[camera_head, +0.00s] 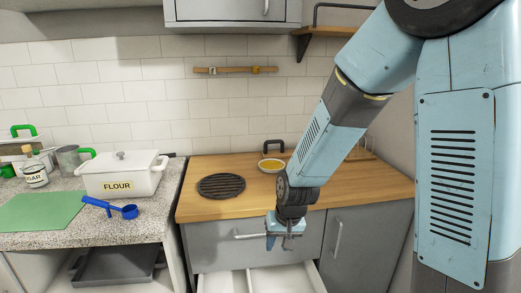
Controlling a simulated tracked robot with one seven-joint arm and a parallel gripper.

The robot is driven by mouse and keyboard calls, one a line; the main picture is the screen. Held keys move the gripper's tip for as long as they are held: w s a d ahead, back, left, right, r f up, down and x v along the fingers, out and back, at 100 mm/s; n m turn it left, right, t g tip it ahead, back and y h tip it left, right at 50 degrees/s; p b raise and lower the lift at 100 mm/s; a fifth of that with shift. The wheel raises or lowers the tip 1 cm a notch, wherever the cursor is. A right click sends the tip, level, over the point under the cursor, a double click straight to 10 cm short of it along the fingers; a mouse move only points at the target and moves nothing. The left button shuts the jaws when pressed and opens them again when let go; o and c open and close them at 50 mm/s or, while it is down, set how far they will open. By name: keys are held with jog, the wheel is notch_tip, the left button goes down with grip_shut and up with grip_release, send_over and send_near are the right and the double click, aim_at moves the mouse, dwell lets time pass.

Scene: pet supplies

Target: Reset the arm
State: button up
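My gripper (280,244) hangs at the end of my light blue arm, pointing down. It is in front of the wooden counter's front edge, over an open drawer (268,283). Its two small fingers look apart, with nothing visible between them. My arm comes down from the upper right and hides part of the counter and the wall.
The wooden counter (215,211) holds a round dark grate (221,186) and a bowl with yellow contents (271,165). On the left granite counter (120,222) are a white flour pot (118,176), a blue scoop (112,208) and a green mat (40,211). A shelf (330,31) is above.

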jog(key=s+d+r+t, duration=0.1)
jog(key=s+d+r, duration=0.1)
jog(key=d+r, duration=0.45)
jog(key=s+d+r+t, duration=0.15)
jog(key=d+r, duration=0.25)
jog(key=r, duration=0.6)
jog(key=s+d+r+h, duration=0.1)
jog(key=s+d+r, duration=0.3)
jog(key=s, duration=0.1)
jog(key=s+d+r+m+t, duration=0.1)
jog(key=s+d+r, duration=0.3)
jog(key=s, duration=0.2)
jog(key=shift+s+r+h, duration=0.3)
jog(key=shift+h, duration=0.1)
jog(key=shift+c, duration=0.4)
